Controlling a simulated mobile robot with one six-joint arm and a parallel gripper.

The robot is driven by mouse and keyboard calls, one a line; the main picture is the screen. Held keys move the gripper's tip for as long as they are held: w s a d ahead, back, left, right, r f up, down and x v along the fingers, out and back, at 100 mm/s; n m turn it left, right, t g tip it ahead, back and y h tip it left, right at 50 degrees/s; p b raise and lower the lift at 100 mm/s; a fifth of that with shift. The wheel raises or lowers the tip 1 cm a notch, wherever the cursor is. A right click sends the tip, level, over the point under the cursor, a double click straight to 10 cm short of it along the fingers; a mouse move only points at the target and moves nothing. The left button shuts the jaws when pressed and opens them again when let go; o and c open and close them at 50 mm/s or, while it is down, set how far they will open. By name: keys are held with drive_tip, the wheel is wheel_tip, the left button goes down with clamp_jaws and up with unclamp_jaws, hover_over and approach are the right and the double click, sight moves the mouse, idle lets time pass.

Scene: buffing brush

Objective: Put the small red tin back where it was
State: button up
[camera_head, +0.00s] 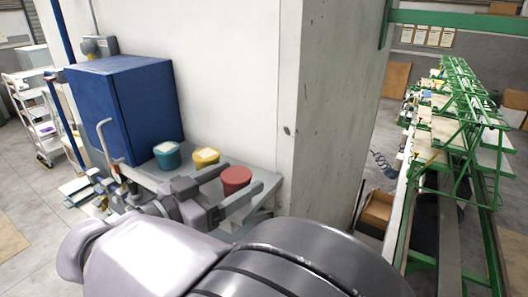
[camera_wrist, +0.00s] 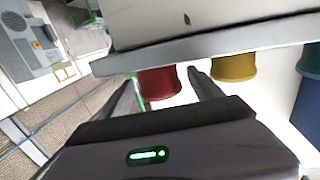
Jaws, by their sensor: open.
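The small red tin (camera_head: 236,181) is at the right end of a row of tins on a grey table. My gripper (camera_head: 245,177) is open, with one finger on each side of the red tin. The wrist view is turned over; there the red tin (camera_wrist: 157,83) shows between the two fingertips of my gripper (camera_wrist: 162,77), with a gap on the right finger's side. Its base appears to meet the grey table (camera_wrist: 215,42). I cannot tell whether the left finger touches it.
A yellow tin (camera_head: 206,157) and a teal tin (camera_head: 167,155) stand left of the red one. A blue cabinet (camera_head: 122,108) is behind at the left. A concrete pillar (camera_head: 335,110) rises close on the right. A white trolley (camera_head: 36,118) stands far left.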

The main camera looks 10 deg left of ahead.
drive_tip(key=shift+s+r+p, duration=0.1)
drive_tip(key=shift+r+p, duration=0.2)
drive_tip(key=shift+r, duration=0.05)
drive_tip(key=b+v, duration=0.1)
drive_tip(key=v, duration=1.1)
drive_tip(key=shift+f+b, duration=0.2)
drive_tip(key=shift+b, duration=0.1)
